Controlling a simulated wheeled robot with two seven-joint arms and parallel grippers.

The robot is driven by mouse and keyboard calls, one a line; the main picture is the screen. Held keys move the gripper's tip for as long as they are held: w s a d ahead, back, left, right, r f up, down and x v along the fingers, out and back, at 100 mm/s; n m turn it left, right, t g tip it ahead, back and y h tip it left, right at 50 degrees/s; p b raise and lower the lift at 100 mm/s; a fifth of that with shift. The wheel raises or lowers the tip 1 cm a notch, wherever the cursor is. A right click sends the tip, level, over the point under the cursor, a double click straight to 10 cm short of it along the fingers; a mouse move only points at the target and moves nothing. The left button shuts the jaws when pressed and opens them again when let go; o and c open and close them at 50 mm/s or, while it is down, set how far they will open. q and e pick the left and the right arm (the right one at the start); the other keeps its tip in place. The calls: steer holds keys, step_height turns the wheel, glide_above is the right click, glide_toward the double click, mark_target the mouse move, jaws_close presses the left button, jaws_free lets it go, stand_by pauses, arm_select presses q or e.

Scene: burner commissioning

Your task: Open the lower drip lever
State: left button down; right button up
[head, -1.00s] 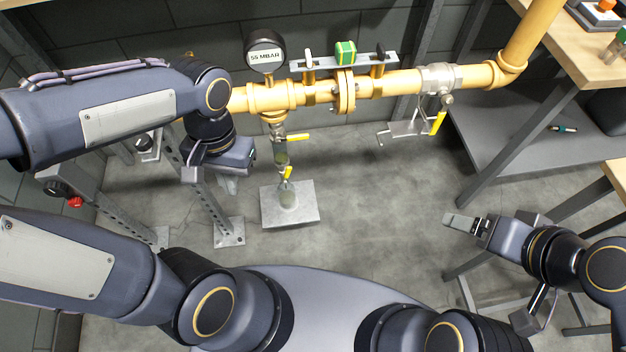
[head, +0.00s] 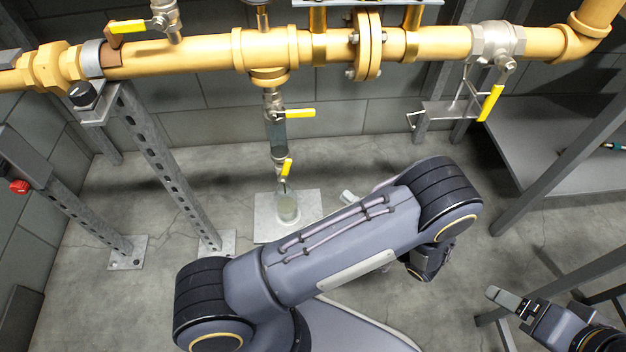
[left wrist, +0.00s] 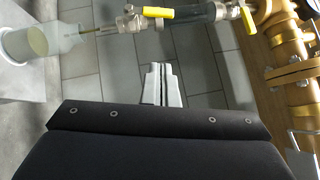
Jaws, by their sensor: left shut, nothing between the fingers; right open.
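The lower drip lever (head: 287,166) is a short yellow handle on the lower valve of the vertical drip pipe; it looks roughly in line with the pipe. It also shows in the left wrist view (left wrist: 158,12). The upper yellow drip lever (head: 295,113) sticks out across the pipe. My left gripper (left wrist: 164,68) is shut and empty, apart from the lower lever, its fingertips pointing towards the drip pipe. In the head view my left arm hides most of this gripper; a pale tip (head: 347,197) shows behind the arm. My right gripper (head: 503,297) is open and empty at the lower right.
A clear jar (head: 287,209) stands under the drip pipe on a grey plate (head: 265,222). The yellow gas pipe (head: 190,54) runs above. Perforated steel posts (head: 165,165) stand left. A grey shelf (head: 540,150) is at right. Floor around the jar is mostly clear.

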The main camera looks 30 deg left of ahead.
arm_select(q)
steer(key=b, duration=0.2)
glide_toward(285, 171)
steer(key=w+a, duration=0.2)
steer(key=w, duration=0.3)
steer(key=a, duration=0.1)
steer(key=s+a+r, duration=0.1)
steer(key=a+r+b, duration=0.1)
steer(key=shift+s+a, duration=0.15)
steer(key=shift+s, duration=0.1)
steer(key=shift+r, duration=0.1)
steer(key=n+h, duration=0.1)
steer(key=a+r+n+h+p, duration=0.1)
steer(key=shift+s+a+r+n, duration=0.1)
steer(key=shift+s+a+n, duration=0.05)
steer(key=shift+s+n, duration=0.2)
